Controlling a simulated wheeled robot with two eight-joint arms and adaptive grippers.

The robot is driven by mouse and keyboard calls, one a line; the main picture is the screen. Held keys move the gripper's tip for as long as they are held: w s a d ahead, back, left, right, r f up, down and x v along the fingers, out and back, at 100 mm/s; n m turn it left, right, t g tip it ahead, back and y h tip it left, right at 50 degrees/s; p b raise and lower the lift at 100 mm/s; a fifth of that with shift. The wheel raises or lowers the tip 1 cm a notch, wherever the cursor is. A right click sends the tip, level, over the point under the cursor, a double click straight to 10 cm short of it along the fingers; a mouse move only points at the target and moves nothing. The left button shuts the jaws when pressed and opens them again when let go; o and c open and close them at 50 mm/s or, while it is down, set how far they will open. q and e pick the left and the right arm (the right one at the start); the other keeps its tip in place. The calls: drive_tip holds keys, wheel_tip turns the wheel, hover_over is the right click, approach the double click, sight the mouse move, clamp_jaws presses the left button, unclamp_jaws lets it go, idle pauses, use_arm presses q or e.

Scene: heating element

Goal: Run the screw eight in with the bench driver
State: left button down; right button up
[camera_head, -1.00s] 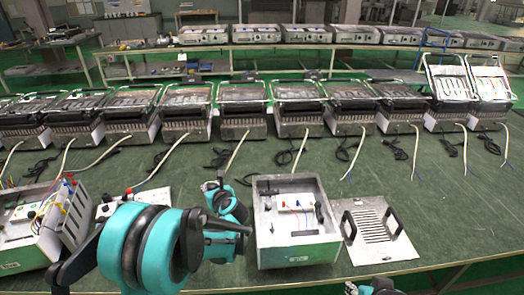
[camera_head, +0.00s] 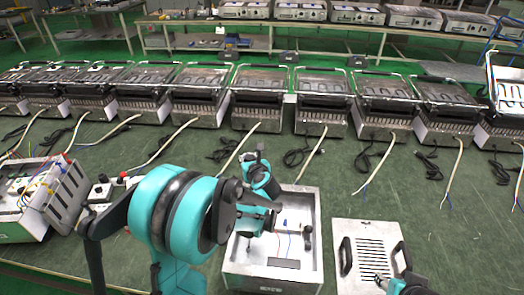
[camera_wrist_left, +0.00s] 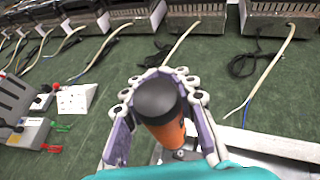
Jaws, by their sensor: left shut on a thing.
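Small fittings and red and blue wires show inside the housing, but I cannot pick out screw eight. My right gripper (camera_head: 390,284) shows partly at the bottom edge, by the slotted plate (camera_head: 351,240); its jaw state is unclear.
The slotted plate with two black handles lies right of the housing. An opened unit with coloured wires (camera_head: 50,195) stands at the left. A row of grill-like units (camera_head: 260,95) with cables lines the back.

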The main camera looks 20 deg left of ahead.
idle(0.3)
wheel_tip(320, 180, down, 5)
drive_tip(key=b, duration=0.4)
drive_tip(key=shift+r+b, duration=0.1)
drive_tip(key=shift+b, duration=0.3)
idle(0.8)
